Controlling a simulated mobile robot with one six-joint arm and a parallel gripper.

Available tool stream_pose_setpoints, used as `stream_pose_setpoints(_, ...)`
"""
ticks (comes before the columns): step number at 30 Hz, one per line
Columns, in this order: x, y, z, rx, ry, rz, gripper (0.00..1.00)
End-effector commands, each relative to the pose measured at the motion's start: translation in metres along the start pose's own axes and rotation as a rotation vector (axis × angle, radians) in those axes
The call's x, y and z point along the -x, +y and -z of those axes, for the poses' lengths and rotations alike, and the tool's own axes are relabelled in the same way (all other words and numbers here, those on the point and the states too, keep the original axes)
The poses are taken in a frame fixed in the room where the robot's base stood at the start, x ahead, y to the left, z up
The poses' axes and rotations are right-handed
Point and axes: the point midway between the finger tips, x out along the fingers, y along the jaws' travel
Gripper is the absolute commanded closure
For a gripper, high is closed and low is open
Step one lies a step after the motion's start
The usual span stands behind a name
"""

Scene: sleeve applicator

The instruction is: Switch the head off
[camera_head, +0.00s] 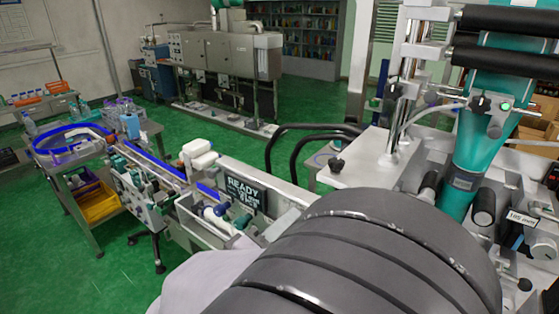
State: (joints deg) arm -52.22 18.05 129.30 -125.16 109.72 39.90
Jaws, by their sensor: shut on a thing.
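The applicator head (355,172) stands at the right, a pale metal machine with posts and a teal sleeve film (467,160) running down through it. I cannot tell which way any switch is set. Black rollers (508,20) cross its top, and a label reading about "185 mm" (521,218) is at the right. A dark sign (245,194) beside the conveyor reads "READY", with smaller blurred text. My gripper is not visible; a large dark grey ribbed arm part hides the lower middle and the lower part of the head.
A conveyor (150,165) with blue rails runs to a round feed table (70,140) at the left. Black curved rails (300,135) rise beside the head. Grey cabinets (215,55) stand behind; green floor is open between.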

Motion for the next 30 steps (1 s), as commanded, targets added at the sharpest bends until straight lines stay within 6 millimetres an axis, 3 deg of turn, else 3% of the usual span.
stream_pose_setpoints(15, 0.0, 0.0031, 0.0007, 0.448, -0.001, 0.0, 1.0)
stream_pose_setpoints(30, 0.0, 0.0007, 0.0001, 0.651, 0.0, 0.0, 1.0)
